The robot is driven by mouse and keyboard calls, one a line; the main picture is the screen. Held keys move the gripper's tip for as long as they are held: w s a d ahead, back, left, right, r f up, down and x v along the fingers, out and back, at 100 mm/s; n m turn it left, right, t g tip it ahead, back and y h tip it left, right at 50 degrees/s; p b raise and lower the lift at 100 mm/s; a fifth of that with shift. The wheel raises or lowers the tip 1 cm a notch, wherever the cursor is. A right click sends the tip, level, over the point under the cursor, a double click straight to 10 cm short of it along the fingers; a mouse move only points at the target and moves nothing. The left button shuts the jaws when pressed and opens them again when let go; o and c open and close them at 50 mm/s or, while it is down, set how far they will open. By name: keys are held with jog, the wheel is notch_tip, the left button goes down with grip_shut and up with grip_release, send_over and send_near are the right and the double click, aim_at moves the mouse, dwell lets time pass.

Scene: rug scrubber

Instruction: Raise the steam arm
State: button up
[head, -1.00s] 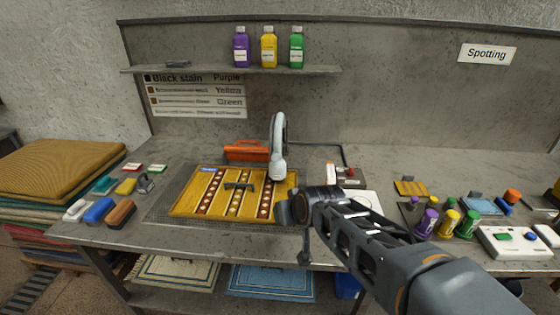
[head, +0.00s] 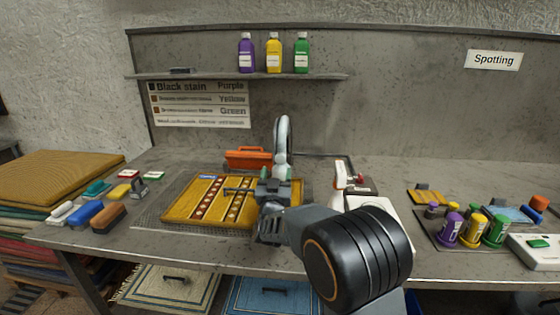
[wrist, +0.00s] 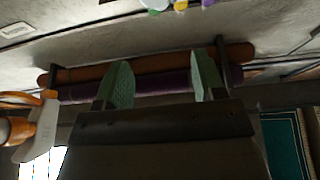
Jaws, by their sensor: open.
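The steam arm appears to be the pale grey curved arm (head: 282,138) that stands upright behind the yellow patterned rug (head: 190,205). Its lower end is hidden behind my gripper (head: 275,174). My gripper is over the right part of the rug, in front of the curved arm, with green fingertips pointing up. In the wrist view its green fingers (wrist: 161,80) are apart, with nothing held between them. Beyond them run a purple bar (wrist: 150,85) and a brown bar (wrist: 150,65). I cannot tell whether the fingers touch the curved arm.
A white and orange fixture (head: 340,178) stands just right of my gripper, by a white plate (head: 378,210). Brushes (head: 85,213) lie at left, bottles (head: 472,230) stand at right. A shelf (head: 240,76) hangs above.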

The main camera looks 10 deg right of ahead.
aim_at(280, 159)
jog(key=w+d, duration=0.1)
jog(key=w, duration=0.2)
jog(key=w+d, duration=0.1)
jog(key=w, duration=0.2)
jog(key=w+d+p, duration=0.1)
jog(key=w, duration=0.2)
jog(key=shift+w, duration=0.15)
jog(key=shift+w+d+r, duration=0.2)
jog(key=shift+w+r, duration=0.05)
jog(key=shift+w, duration=0.3)
jog(key=shift+c, duration=0.4)
